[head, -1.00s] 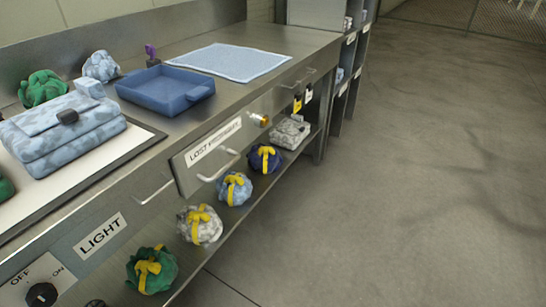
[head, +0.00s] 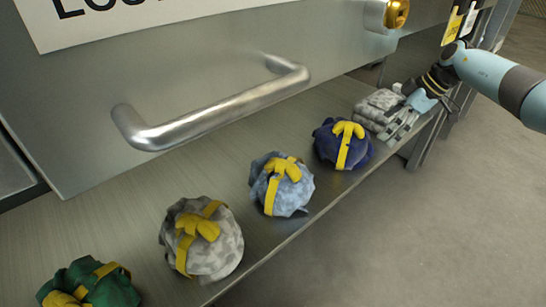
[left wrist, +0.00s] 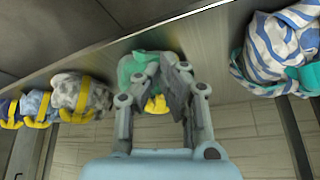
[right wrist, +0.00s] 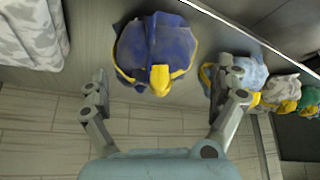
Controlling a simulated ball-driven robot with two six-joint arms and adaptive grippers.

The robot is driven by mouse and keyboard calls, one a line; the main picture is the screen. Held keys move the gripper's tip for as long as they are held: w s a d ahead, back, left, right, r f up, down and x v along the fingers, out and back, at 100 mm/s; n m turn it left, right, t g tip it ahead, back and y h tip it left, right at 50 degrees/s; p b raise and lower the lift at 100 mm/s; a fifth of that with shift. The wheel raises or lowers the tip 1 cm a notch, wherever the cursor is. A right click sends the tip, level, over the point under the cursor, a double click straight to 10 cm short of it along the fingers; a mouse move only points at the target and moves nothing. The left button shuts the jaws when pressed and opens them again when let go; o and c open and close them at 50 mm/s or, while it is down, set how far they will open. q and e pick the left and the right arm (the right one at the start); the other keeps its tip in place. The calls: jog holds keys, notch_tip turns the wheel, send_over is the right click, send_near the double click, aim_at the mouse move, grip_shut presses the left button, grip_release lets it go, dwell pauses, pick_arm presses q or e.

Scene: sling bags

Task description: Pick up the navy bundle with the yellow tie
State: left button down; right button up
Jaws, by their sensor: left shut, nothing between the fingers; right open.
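The navy bundle with the yellow tie (head: 328,148) sits on the lower metal shelf in the head view, between the light blue bundle and a folded grey camouflage item. In the right wrist view the navy bundle (right wrist: 150,48) lies ahead of my open right gripper (right wrist: 165,90), roughly between its fingers but beyond the tips. In the head view my right gripper (head: 412,115) is at the shelf's front edge, right of the navy bundle and by the folded item. My left gripper (left wrist: 165,75) is shut and empty, in front of a green bundle (left wrist: 135,66).
Light blue (head: 290,190), grey camouflage (head: 225,245) and green (head: 110,290) bundles with yellow ties line the shelf. The folded grey item (head: 375,105) is right of the navy one. A drawer handle (head: 215,115) juts out above. A blue-striped bundle (left wrist: 275,45) shows in the left wrist view.

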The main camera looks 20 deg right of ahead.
aim_at(346, 121)
jog(key=shift+g+h, duration=0.3)
jog(key=shift+h, duration=0.2)
jog(key=w+a+b, duration=0.2)
jog(key=w, duration=0.1)
jog(key=w+a+b, duration=0.1)
jog(key=shift+w+f, duration=0.2)
jog(key=shift+w+a+r+b, duration=0.15)
jog(key=shift+w+a+b, duration=0.2)
jog(key=shift+w+a, duration=0.3)
pick_arm(q)
notch_tip(346, 121, down, 5)
jog(key=t+b, duration=0.2)
jog(key=t, duration=0.4)
pick_arm(e)
jog(key=shift+w+a+f, duration=0.2)
jog(key=shift+w+a, duration=0.8)
jog(key=shift+a, duration=0.2)
jog(key=shift+w+a+f+b, duration=0.15)
jog(key=shift+f+b, duration=0.35)
jog(key=shift+f, duration=0.15)
jog(key=shift+w+a+f+b, duration=0.2)
jog(key=shift+a+f+b, duration=0.05)
jog(key=shift+f+b, duration=0.3)
pick_arm(q)
jog(key=w+d+r+m+t+h, duration=0.1)
jog(key=w+r+t, duration=0.6)
jog(key=r, duration=0.7)
jog(key=shift+w+d+r+m+h, duration=0.15)
jog(key=shift+w+d+m+h, duration=0.15)
jog(key=shift+w+d+h, duration=0.5)
